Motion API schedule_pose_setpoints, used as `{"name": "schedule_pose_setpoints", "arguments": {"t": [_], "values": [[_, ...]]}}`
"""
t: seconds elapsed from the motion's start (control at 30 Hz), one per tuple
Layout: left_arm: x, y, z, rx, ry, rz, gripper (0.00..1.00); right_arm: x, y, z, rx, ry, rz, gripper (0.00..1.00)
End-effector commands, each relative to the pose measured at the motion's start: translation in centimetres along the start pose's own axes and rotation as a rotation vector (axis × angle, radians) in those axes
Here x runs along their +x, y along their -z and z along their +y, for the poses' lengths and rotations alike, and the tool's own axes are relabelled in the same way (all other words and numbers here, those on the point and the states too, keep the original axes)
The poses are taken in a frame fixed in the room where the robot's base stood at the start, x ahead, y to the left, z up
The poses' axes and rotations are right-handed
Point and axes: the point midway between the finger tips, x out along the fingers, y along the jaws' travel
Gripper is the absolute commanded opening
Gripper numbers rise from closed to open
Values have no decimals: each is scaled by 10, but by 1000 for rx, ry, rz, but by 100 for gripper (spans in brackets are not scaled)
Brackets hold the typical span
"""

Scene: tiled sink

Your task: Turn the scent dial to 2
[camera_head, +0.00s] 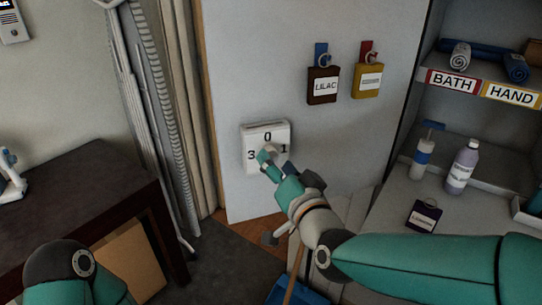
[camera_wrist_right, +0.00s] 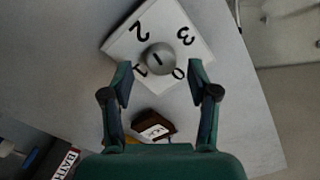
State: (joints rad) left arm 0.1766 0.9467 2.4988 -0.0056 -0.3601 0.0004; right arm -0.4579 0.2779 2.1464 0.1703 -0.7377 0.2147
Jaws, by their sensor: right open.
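The scent dial is a white box (camera_head: 279,130) on the grey panel, with 0 at the top, 1 at right and 3 at left in the head view. My right gripper (camera_head: 267,163) is in front of its lower part and hides the 2. In the right wrist view the box face (camera_wrist_right: 168,22) shows all the numbers around a round grey knob (camera_wrist_right: 158,58) with a short dark mark. I cannot tell which number the mark points to. My open right gripper (camera_wrist_right: 160,77) has its fingertips on either side of the knob, apart from it. My left gripper is out of view.
A dark LILAC tag (camera_head: 323,86) and a yellow tag (camera_head: 367,81) hang right of the dial. Shelves at right hold towels (camera_head: 487,58), a pump bottle (camera_head: 425,150) and a lilac bottle (camera_head: 462,168). A dark table (camera_head: 80,205) stands at left.

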Motion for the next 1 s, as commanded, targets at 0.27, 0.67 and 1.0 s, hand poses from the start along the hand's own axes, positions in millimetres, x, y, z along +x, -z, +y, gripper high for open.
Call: {"name": "schedule_pose_setpoints", "arguments": {"t": [0.27,0.67,1.0], "values": [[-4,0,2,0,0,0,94,21,0,0,0,0,1,60],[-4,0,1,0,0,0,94,21,0,1,0,-1,1,36],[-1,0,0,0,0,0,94,21,0,2,-14,-2,1,0]]}}
